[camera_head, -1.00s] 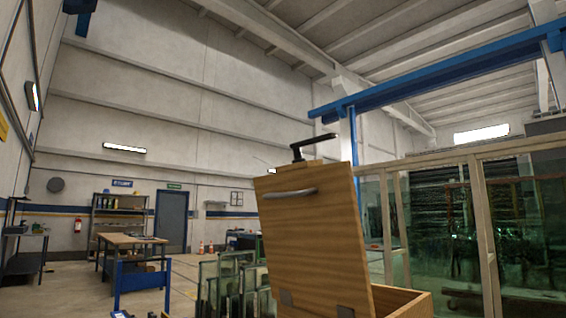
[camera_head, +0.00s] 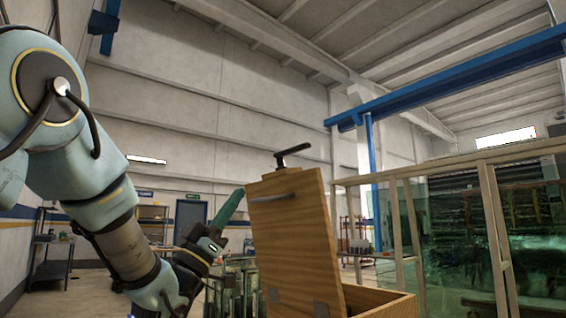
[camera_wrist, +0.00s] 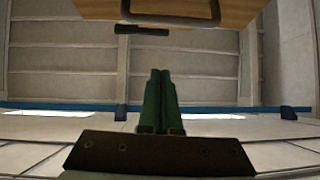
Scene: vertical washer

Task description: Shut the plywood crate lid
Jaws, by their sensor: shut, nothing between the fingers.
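The plywood crate lid (camera_head: 296,230) stands open, raised nearly upright in the head view, with a metal bar handle (camera_head: 271,197) on its face and a black T-shaped handle (camera_head: 291,152) at its top edge. The crate body (camera_head: 378,301) shows low behind it at the right. My gripper (camera_head: 233,196) has green fingers, shut and empty, just left of the lid and apart from it. In the wrist view the gripper (camera_wrist: 160,78) points toward the lid (camera_wrist: 236,10), whose edge and handle (camera_wrist: 168,20) show at the top.
A glass-panelled wooden frame (camera_head: 493,215) stands to the right behind the crate. Glass panes (camera_head: 236,285) stand low behind my gripper. The space above the lid looks clear.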

